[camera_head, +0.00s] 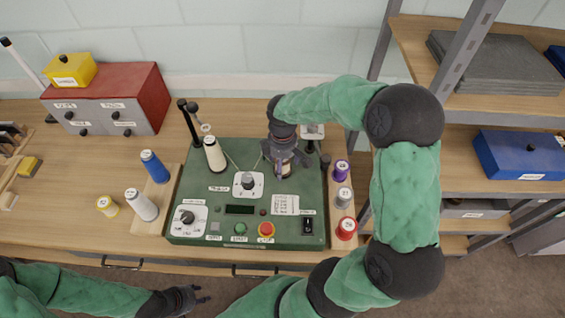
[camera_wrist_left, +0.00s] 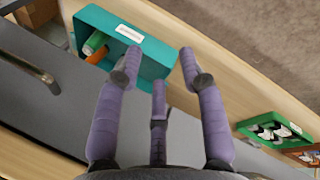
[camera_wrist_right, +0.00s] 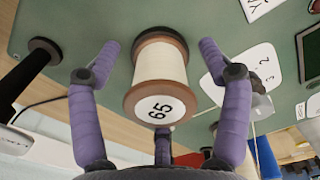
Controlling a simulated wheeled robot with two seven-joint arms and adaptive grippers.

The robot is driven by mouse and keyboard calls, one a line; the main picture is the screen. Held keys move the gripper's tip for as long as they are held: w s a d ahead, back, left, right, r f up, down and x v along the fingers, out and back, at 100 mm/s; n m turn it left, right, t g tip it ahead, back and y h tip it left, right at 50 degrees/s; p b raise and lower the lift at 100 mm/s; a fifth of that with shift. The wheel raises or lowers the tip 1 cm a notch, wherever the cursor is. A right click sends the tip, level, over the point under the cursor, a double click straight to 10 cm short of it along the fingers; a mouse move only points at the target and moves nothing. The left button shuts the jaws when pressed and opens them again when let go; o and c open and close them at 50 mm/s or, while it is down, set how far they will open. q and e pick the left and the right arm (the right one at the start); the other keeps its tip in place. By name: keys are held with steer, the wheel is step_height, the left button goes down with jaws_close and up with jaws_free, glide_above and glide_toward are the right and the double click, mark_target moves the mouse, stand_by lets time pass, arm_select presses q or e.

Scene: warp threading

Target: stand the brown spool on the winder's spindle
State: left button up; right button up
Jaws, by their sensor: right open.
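The brown spool, with brown flanges, cream thread and a number label on its end, shows in the right wrist view (camera_wrist_right: 160,75) and partly in the head view (camera_head: 284,174). It stands over the green winder (camera_head: 200,225). My right gripper (camera_head: 284,165) reaches down around it; in the right wrist view its fingers are apart on both sides of the spool, with visible gaps. The spindle under the spool is hidden, so I cannot tell how it is seated. My left gripper (camera_head: 198,296) is open and empty in front of the table, away from the winder.
A cream cone (camera_head: 214,155) stands at the winder's back left. Blue (camera_head: 155,167) and white (camera_head: 141,204) cones stand left of it. Purple (camera_head: 342,172), grey (camera_head: 343,197) and red (camera_head: 346,228) spools line its right side. A red box (camera_head: 130,95) is at back left.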

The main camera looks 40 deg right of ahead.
step_height(320, 180, up, 12)
stand_by(0.6)
